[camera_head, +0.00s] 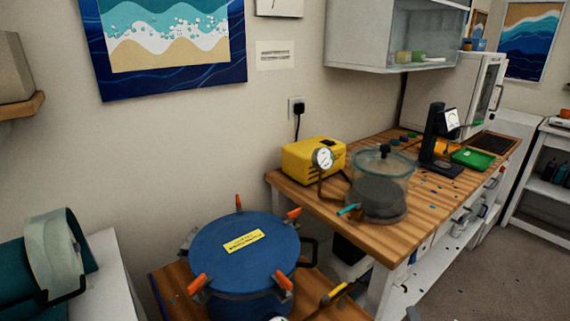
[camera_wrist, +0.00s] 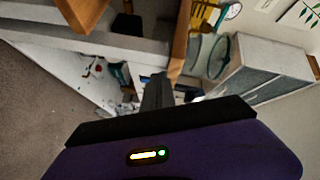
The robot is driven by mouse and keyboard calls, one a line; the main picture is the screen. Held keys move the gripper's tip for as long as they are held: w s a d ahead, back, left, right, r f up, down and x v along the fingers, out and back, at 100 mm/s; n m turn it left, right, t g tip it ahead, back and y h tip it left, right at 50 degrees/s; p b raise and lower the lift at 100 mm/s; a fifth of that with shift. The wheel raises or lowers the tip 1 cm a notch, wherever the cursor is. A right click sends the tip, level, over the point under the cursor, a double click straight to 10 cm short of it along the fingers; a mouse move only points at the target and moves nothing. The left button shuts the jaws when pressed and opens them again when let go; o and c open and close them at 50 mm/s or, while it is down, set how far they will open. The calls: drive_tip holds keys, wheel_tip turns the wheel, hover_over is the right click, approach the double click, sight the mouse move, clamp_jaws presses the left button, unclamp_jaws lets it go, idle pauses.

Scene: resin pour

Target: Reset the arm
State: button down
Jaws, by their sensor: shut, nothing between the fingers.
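My gripper (camera_wrist: 158,92) shows in the wrist view, with its dark fingers together and nothing held between them. Its purple wrist body fills the bottom of that view. The fingers point toward the wooden workbench and the white shelving under it, apart from any object as far as I can see. The wrist view is tilted, with the bench edge running steeply. In the head view I cannot clearly make out my arm or gripper.
A blue pressure pot (camera_head: 245,252) with orange clamps stands on a low wooden stand. The workbench (camera_head: 412,232) holds a yellow pump (camera_head: 313,158), a glass vacuum chamber (camera_head: 380,182) and a black stand (camera_head: 436,140). Grey floor (camera_head: 475,255) lies open at the right.

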drive_tip(key=s+a+r+n, duration=0.2)
drive_tip(key=s+a+n, duration=0.1)
drive_tip(key=s, duration=0.9)
drive_tip(key=s+a+r+n+g, duration=0.1)
drive_tip(key=s+n, duration=0.5)
drive_tip(key=s, duration=0.7)
drive_tip(key=s+a+r+n+g, duration=0.1)
drive_tip(key=s+a+r+n, duration=0.2)
drive_tip(key=s, duration=0.9)
drive_tip(key=a+n, duration=0.2)
drive_tip(key=a, duration=0.1)
drive_tip(key=shift+s+r+y, duration=0.25)
drive_tip(key=shift+s+y, duration=0.05)
drive_tip(key=shift+s, duration=0.1)
